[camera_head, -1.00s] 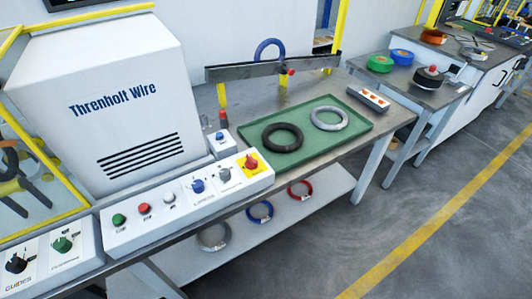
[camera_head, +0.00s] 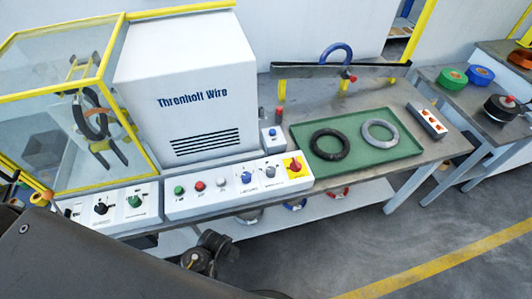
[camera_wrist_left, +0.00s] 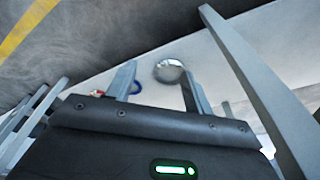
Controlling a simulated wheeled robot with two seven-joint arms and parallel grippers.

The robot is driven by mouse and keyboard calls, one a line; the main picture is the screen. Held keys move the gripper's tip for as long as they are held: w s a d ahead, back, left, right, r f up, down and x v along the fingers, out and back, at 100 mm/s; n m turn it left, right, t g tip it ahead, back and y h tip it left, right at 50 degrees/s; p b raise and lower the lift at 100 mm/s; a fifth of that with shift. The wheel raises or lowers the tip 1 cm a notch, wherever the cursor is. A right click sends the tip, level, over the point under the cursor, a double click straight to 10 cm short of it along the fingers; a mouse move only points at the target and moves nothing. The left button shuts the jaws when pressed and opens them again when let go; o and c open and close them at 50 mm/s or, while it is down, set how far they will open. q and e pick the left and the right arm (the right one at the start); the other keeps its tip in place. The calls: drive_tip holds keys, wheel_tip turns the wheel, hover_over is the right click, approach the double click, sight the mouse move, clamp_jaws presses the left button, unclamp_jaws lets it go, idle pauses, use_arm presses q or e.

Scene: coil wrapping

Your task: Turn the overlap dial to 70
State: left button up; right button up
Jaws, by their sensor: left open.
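The control panels run along the front of the bench in the head view. The left panel (camera_head: 118,222) carries a black dial (camera_head: 100,208) and a green dial (camera_head: 135,201). The right panel (camera_head: 222,202) carries several buttons, a blue knob (camera_head: 246,178), a grey knob (camera_head: 270,172) and a red knob on yellow (camera_head: 295,165). The lettering is too small to tell which is the overlap dial or its setting. My left arm crosses the lower left, below the panels. In the left wrist view my left gripper (camera_wrist_left: 159,72) is open and empty, facing the lower shelf. My right gripper is out of view.
The white machine (camera_head: 190,90) stands behind the panels, with a yellow-framed guard (camera_head: 55,90) to its left. A green tray (camera_head: 375,153) holds a black coil (camera_head: 330,144) and a grey coil (camera_head: 380,132). Further coils lie on the lower shelf. The floor at right is clear.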

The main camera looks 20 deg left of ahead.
use_arm(q)
drive_tip(key=w+d+r+n+p, duration=0.1)
drive_tip(key=w+r+p, duration=0.25)
drive_tip(key=r, duration=0.85)
drive_tip(key=w+d+r+p, duration=0.1)
drive_tip(key=w+r+p, duration=0.25)
drive_tip(key=r, duration=0.85)
drive_tip(key=shift+n+g, duration=0.4)
drive_tip(key=shift+n, duration=0.2)
drive_tip(key=w, duration=0.2)
drive_tip(key=w+d+r, duration=0.1)
drive_tip(key=w, duration=0.2)
drive_tip(key=w+d+r, duration=0.1)
drive_tip(key=w, duration=0.2)
drive_tip(key=shift+d+b, duration=0.25)
drive_tip(key=shift+b, duration=0.1)
wheel_tip(320, 180, up, 9)
drive_tip(key=n+g, duration=0.1)
hover_over(271, 170)
wheel_tip(271, 170, down, 11)
drive_tip(key=p, duration=0.3)
drive_tip(key=shift+f, duration=0.1)
drive_tip(key=c, duration=1)
